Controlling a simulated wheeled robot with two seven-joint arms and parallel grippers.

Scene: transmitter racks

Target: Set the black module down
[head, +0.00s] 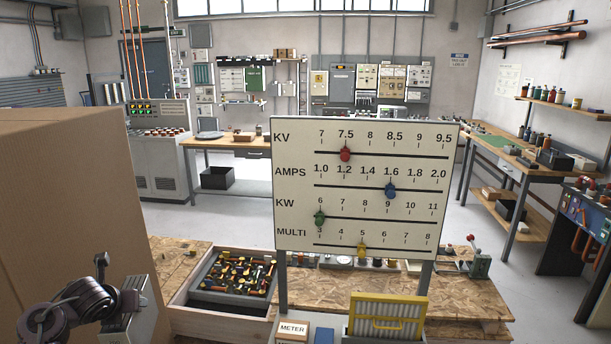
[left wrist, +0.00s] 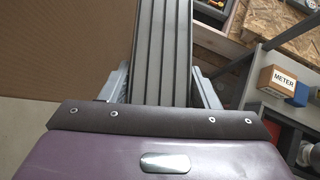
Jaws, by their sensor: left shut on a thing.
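My left gripper (left wrist: 160,88) is shut on a long grey ribbed module (left wrist: 160,45), which stands out between its two fingers in the left wrist view. My right gripper is not in view.
A large cardboard box (head: 65,200) fills the left. A tray of coloured parts (head: 237,275), a scale board (head: 365,190), a METER box (head: 292,332) and a yellow ribbed module (head: 388,317) are in front. Bare chipboard (head: 470,298) shows at right.

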